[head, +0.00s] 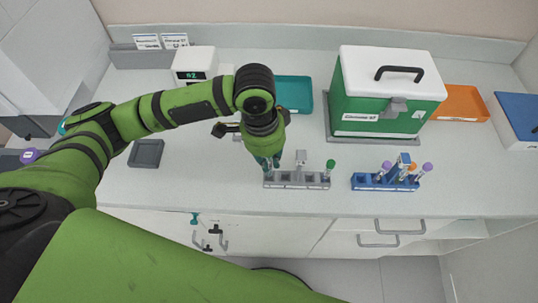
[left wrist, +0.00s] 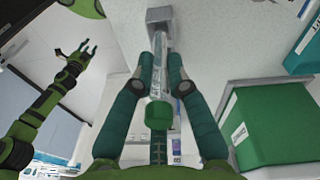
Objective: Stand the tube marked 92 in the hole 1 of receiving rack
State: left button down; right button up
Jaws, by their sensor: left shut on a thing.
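My left gripper (head: 270,164) is shut on a clear tube with a green cap (left wrist: 158,115), which also shows between the fingers in the left wrist view (left wrist: 159,62). The tube's far end is at a grey block (left wrist: 160,14) of the rack; whether it is inside a hole is hidden. No number can be read on the tube. In the head view the gripper is over the left end of the grey rack (head: 297,185). Another green-capped tube (head: 330,166) stands at that rack's right end. My right gripper (left wrist: 86,48) shows open and empty in the left wrist view.
A blue rack (head: 372,186) with purple- and orange-capped tubes stands to the right. Behind are a green box with a white lid (head: 389,92), a teal tray (head: 303,95) and an orange tray (head: 462,103). A dark tray (head: 146,153) lies left. The counter's front edge is close.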

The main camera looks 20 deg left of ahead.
dwell(0.3)
pick_arm(q)
jog(key=shift+f+p, duration=0.2)
jog(key=shift+p, duration=0.3)
jog(key=shift+f, duration=0.35)
jog(key=shift+f, duration=0.3)
jog(key=shift+f, duration=0.2)
jog(key=shift+f, duration=0.35)
jog(key=shift+f, duration=0.1)
dwell(0.3)
